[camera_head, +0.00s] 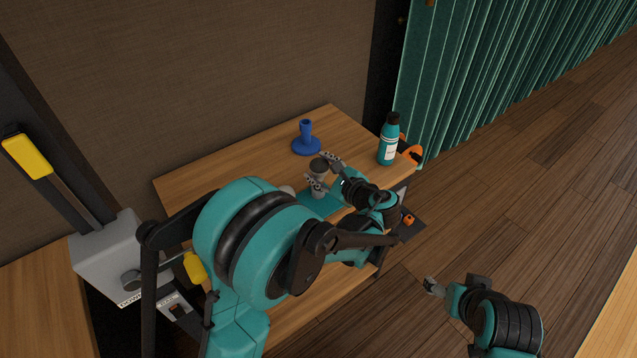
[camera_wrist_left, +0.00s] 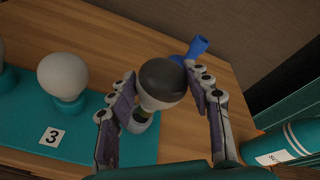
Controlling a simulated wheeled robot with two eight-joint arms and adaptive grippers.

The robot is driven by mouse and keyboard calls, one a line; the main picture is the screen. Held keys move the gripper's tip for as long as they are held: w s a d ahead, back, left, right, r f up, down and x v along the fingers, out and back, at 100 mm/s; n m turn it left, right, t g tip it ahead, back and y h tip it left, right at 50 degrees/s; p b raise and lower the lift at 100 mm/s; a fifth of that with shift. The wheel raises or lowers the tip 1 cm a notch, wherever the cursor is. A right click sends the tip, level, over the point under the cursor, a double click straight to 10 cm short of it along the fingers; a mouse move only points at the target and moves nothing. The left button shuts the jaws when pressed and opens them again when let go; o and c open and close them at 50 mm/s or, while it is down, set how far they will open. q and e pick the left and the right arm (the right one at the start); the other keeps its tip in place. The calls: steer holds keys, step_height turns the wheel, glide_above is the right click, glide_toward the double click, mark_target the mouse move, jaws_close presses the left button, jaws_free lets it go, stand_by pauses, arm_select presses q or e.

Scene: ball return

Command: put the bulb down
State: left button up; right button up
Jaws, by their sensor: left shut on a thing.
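The bulb (camera_wrist_left: 163,80) has a dark grey, rounded top and a paler lower part. My left gripper (camera_wrist_left: 163,92) is shut on it, with one finger on each side. In the head view the bulb (camera_head: 318,165) stands dark end up between the fingertips of my left gripper (camera_head: 320,174), above the right part of the teal tray (camera_head: 320,206). I cannot tell whether its lower end touches the tray. My right gripper (camera_head: 432,286) is low at the right, away from the table, and its jaw opening is unclear.
White bulbs (camera_wrist_left: 62,76) stand in teal holders on the tray (camera_wrist_left: 100,145), near a "3" label. A blue stand (camera_head: 306,140) is behind the gripper on the wooden table (camera_head: 235,168). A teal bottle (camera_head: 388,142) and an orange object (camera_head: 412,153) are at the right edge.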

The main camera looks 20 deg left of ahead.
mark_target(322, 180)
arm_select(q)
steer(key=shift+w+a+f, duration=0.2)
steer(key=shift+f, duration=0.25)
steer(key=shift+f+b, duration=1.1)
steer(key=shift+f, duration=0.6)
steer(key=shift+f, duration=0.15)
steer(key=o, duration=1)
steer(key=shift+o, duration=0.2)
